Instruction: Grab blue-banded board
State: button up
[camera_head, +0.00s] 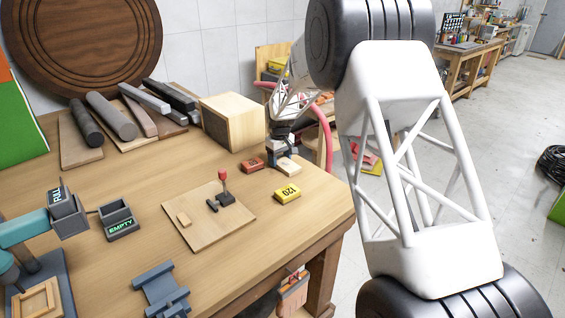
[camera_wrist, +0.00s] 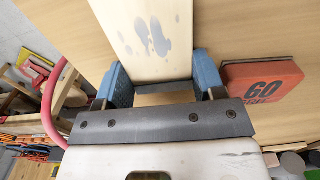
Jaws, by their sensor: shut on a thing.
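A pale wooden board (camera_wrist: 145,30) with grey-blue blotches lies between the two blue fingers of my gripper (camera_wrist: 166,84) in the wrist view. The fingers are shut on its sides, and its far end runs out of the top of that view. In the head view my gripper (camera_head: 280,154) is low over the workbench near its back right edge, with the pale board (camera_head: 289,167) showing just below it. No clear blue band can be made out on the board. The gripper hides part of it in the head view.
A red sanding block (camera_wrist: 262,82) sits close beside the right finger; it also shows in the head view (camera_head: 253,165). A yellow block (camera_head: 288,194) marked 120 lies nearer. A wooden box (camera_head: 234,121) stands behind left. A plate with a red-knobbed lever (camera_head: 224,188) is left.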

aim_at(280, 160)
jog(key=shift+r, duration=0.15)
jog(key=shift+r, duration=0.8)
jog(key=shift+s+r, duration=0.2)
jog(key=shift+r, duration=0.7)
jog(key=s+d, duration=0.1)
jog(key=s, duration=0.4)
jog(key=s+d+r, duration=0.1)
jog(key=s+d, duration=0.1)
jog(key=s, duration=0.3)
jog(key=s+d, duration=0.1)
jog(key=s, duration=0.4)
jog(key=shift+d+r, duration=0.15)
jog(key=shift+d, duration=0.1)
jog(key=shift+w, duration=0.15)
